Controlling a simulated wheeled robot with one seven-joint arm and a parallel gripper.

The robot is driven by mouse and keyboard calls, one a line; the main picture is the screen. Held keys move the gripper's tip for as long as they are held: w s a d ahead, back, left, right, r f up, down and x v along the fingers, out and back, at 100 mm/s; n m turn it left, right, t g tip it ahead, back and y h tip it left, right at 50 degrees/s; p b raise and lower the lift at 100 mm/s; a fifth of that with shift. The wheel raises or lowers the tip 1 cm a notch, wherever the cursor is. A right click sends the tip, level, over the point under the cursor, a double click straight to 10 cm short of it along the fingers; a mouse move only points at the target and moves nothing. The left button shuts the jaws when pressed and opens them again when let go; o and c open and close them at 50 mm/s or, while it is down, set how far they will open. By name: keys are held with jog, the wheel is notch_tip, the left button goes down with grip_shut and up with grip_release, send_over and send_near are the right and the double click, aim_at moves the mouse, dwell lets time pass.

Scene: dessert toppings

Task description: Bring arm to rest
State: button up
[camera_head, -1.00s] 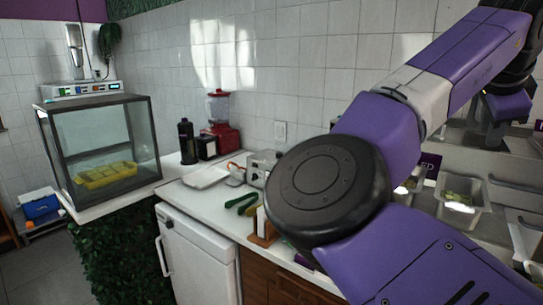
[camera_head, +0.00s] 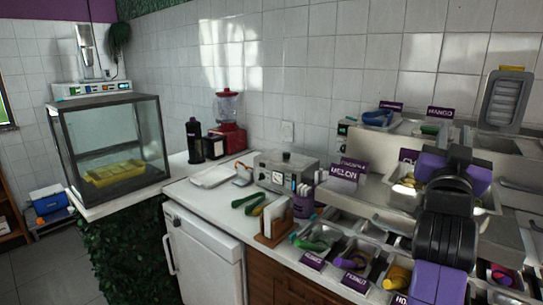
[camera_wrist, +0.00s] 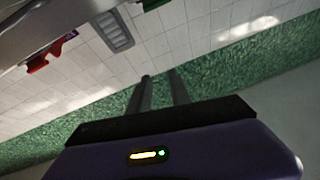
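My gripper (camera_wrist: 162,84) shows in the wrist view with two dark fingers apart and nothing between them. It is open and empty, against white tiles and a green leafy strip. In the head view my purple and black arm (camera_head: 445,230) is folded upright at the right, in front of the topping station. The fingers cannot be made out there. The arm hides some of the topping pans behind it.
Topping pans with purple labels, including a melon sign (camera_head: 343,175), fill the right side. The floor at left is partly clear.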

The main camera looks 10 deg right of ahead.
jog(key=s+a+f+n+t+y, duration=0.3)
jog(key=s+a+f+n+y, duration=0.35)
jog(key=a+f, duration=0.35)
jog(key=s+a+f+n+t+y, duration=0.45)
jog(key=a+f+n+y, duration=0.2)
jog(key=a+f, duration=0.35)
jog(key=s+a+f+g+y, duration=0.1)
jog(key=s+a+f+g, duration=0.1)
jog(key=s+f, duration=0.4)
jog(key=s+a+f+m+g+y, duration=0.1)
jog(key=s+a+f+g, duration=0.2)
jog(key=s, duration=1)
jog(key=s+a+f+m+g+y, duration=0.1)
jog(key=s+a+f+g, duration=0.1)
jog(key=s+f, duration=0.6)
jog(key=shift+s+a+f+g+y, duration=0.35)
jog(key=shift+s+g, duration=0.3)
jog(key=shift+s, duration=0.25)
